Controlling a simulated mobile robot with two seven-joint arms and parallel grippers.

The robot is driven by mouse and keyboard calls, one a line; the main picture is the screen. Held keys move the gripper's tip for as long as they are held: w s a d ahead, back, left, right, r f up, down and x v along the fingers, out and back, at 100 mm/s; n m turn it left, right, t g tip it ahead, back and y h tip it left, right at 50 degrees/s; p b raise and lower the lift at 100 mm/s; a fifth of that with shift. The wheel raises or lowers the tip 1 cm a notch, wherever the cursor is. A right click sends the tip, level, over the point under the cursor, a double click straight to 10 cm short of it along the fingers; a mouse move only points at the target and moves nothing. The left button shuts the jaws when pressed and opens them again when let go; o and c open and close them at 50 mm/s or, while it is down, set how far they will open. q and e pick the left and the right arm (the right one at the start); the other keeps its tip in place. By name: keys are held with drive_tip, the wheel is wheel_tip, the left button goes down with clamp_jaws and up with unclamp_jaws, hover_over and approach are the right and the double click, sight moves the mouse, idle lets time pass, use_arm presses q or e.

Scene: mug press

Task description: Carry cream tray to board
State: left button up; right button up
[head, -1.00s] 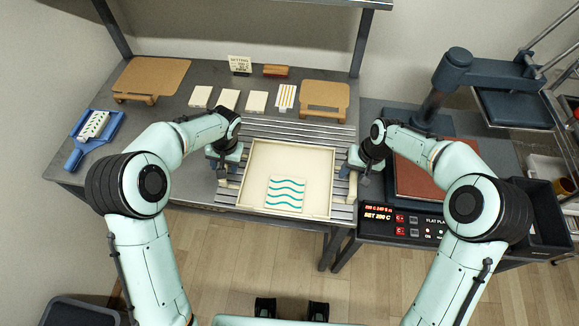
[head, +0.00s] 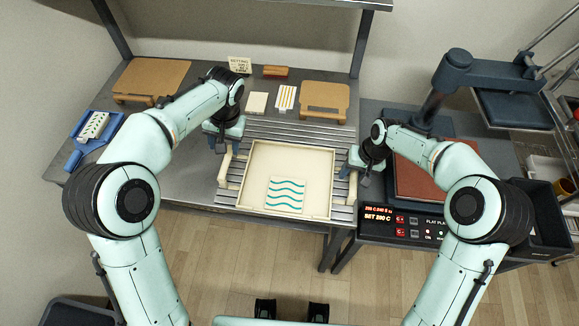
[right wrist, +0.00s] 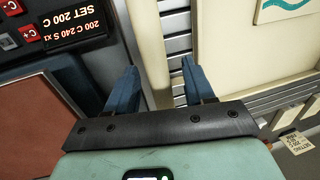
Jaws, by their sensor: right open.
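The cream tray (head: 312,165) sits on the slatted part of the bench, with a tile with teal wavy lines (head: 285,194) lying in it. It has a handle on each side. My right gripper (head: 363,168) is at the right handle; in the right wrist view its open fingers (right wrist: 158,82) stand either side of the cream handle (right wrist: 148,40). My left gripper (head: 223,145) is above and behind the left handle (head: 224,170), its fingers apart and apparently empty. Two brown boards with feet stand on the bench, one at back left (head: 155,76) and one at back right (head: 325,95).
A heat press with a red-brown plate (head: 418,181) and a lit control panel (head: 405,222) stands right of the tray. A blue scoop-like holder (head: 80,155) is at far left. Pale tiles (head: 257,102) and a brown block (head: 275,71) lie at the back.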

wheel_tip(320, 180, up, 11)
drive_tip(key=d, duration=0.2)
drive_tip(key=shift+d+r, duration=0.15)
drive_tip(key=shift+r, duration=0.05)
drive_tip(key=shift+s, duration=0.2)
idle(0.3)
